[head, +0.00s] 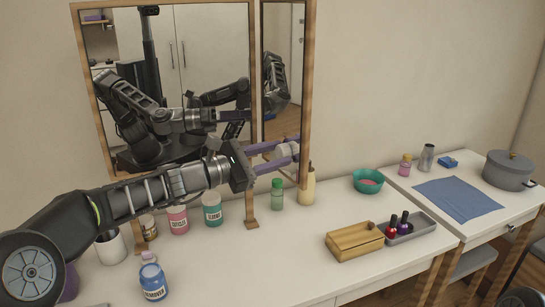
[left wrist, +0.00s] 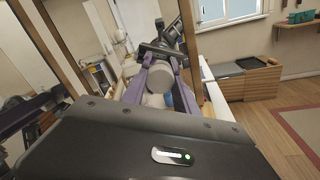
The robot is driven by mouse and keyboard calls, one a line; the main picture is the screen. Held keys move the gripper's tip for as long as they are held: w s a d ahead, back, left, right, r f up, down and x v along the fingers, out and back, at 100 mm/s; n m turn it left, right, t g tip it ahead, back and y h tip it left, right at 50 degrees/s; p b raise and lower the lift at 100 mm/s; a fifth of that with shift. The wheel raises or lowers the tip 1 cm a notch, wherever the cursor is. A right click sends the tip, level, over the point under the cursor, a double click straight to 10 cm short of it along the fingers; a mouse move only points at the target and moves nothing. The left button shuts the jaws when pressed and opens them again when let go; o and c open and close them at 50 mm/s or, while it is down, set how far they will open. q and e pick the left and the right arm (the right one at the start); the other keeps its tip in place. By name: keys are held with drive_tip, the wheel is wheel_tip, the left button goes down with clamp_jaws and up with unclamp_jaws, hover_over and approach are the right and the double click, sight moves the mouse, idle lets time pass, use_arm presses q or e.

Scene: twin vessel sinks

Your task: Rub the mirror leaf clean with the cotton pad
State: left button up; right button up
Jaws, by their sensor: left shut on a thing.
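The mirror leaf (head: 284,70) is a narrow wood-framed panel at the right of the larger framed mirror (head: 190,50). My left gripper (head: 288,152) has purple fingers and is shut on the whitish round cotton pad (head: 286,151) in front of the leaf's lower part. The pad also shows between the fingers in the left wrist view (left wrist: 158,78). I cannot tell whether the pad touches the glass. The gripper and pad hide part of the leaf's lower end. My right gripper is not directly in view.
Below the leaf stand a green bottle (head: 277,195) and a cream bottle (head: 308,188). Several jars stand under my left arm. A wooden box (head: 354,241), a grey tray (head: 420,232) and a teal bowl (head: 368,181) are to the right. The countertop's front middle is clear.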

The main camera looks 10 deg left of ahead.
sight(296, 155)
use_arm(q)
drive_tip(key=shift+s+d+b, duration=1.25)
drive_tip(key=shift+b, duration=0.05)
drive_tip(key=shift+w+r, duration=0.1)
drive_tip(key=shift+w+a+r+p, duration=0.1)
drive_tip(key=shift+w+a+p, duration=0.25)
drive_tip(key=shift+w+a, duration=0.1)
drive_tip(key=shift+w+a+p, duration=0.45)
drive_tip(key=shift+w+a, duration=0.05)
drive_tip(key=shift+a, duration=0.05)
drive_tip(key=shift+w+a+f, duration=0.2)
drive_tip(key=shift+w, duration=0.1)
